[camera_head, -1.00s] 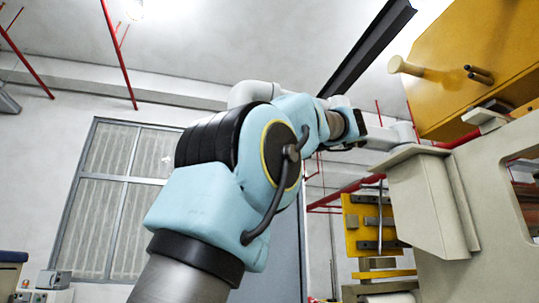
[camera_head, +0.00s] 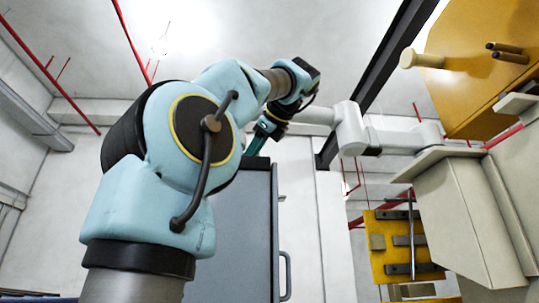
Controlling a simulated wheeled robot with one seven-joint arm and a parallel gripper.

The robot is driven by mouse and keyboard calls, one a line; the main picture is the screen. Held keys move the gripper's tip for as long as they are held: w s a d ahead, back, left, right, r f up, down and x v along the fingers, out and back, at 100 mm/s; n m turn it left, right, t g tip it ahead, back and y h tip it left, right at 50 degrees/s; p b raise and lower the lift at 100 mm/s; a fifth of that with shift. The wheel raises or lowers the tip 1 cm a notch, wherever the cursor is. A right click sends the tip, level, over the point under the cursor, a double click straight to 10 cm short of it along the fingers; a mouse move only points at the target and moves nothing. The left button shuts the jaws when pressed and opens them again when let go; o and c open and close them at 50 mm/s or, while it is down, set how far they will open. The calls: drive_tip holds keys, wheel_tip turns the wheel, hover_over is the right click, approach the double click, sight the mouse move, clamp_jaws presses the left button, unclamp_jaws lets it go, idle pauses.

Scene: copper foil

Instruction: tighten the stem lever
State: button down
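My arm rises from the lower left, with its wrist high near the middle of the view. My gripper (camera_head: 257,145) appears to be the small teal and dark end hanging below the wrist. It is partly hidden behind my arm, and I cannot tell whether its fingers are open or shut. No part is clearly identifiable as the stem lever. A thin upright metal rod (camera_head: 411,235) stands by the yellow panel at the lower right. A pale knob on a short stem (camera_head: 421,60) sticks out of the yellow machine part. My gripper is apart from both, to their left.
The yellow machine part (camera_head: 480,35) and a beige housing (camera_head: 455,215) fill the right side. A jointed white arm (camera_head: 350,128) spans from mid-view to the machine. A yellow panel with dark bars (camera_head: 403,247) sits below. A grey cabinet (camera_head: 240,240) stands behind my arm.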

drive_tip(key=shift+s+a+r+n+h+p, duration=0.1)
drive_tip(key=shift+a+r+n+h+p, duration=0.25)
drive_tip(key=shift+a+n+h+p, duration=0.15)
drive_tip(key=shift+a+r+n+h+p, duration=0.35)
drive_tip(key=shift+a+n+h, duration=0.15)
drive_tip(key=shift+h, duration=0.1)
drive_tip(key=shift+c, duration=2.3)
unclamp_jaws()
drive_tip(key=shift+r, duration=0.1)
drive_tip(key=v, duration=0.7)
drive_tip(key=shift+s, duration=0.15)
